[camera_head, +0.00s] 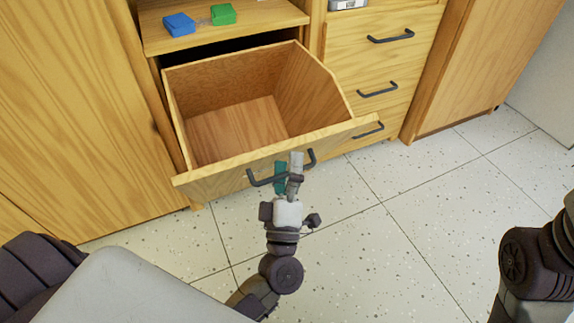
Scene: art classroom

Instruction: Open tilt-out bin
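The tilt-out bin (225,167) is tipped outward from the wooden cabinet, its open top showing an empty wooden inside. A dark bar handle (262,181) is on its front panel. My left gripper (288,172) is at the right half of this handle. One teal finger and one light grey finger stand close together with the bar between them, so it looks shut on the handle. The exact contact is partly hidden. My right arm (535,262) shows at the lower right; its gripper is out of view.
A shelf (265,22) above the bin holds a blue block (179,24) and a green block (223,14). Drawers with dark handles (378,89) are right of the bin. Wooden doors stand at the left (75,100) and right (480,65). The speckled tile floor (400,220) is clear.

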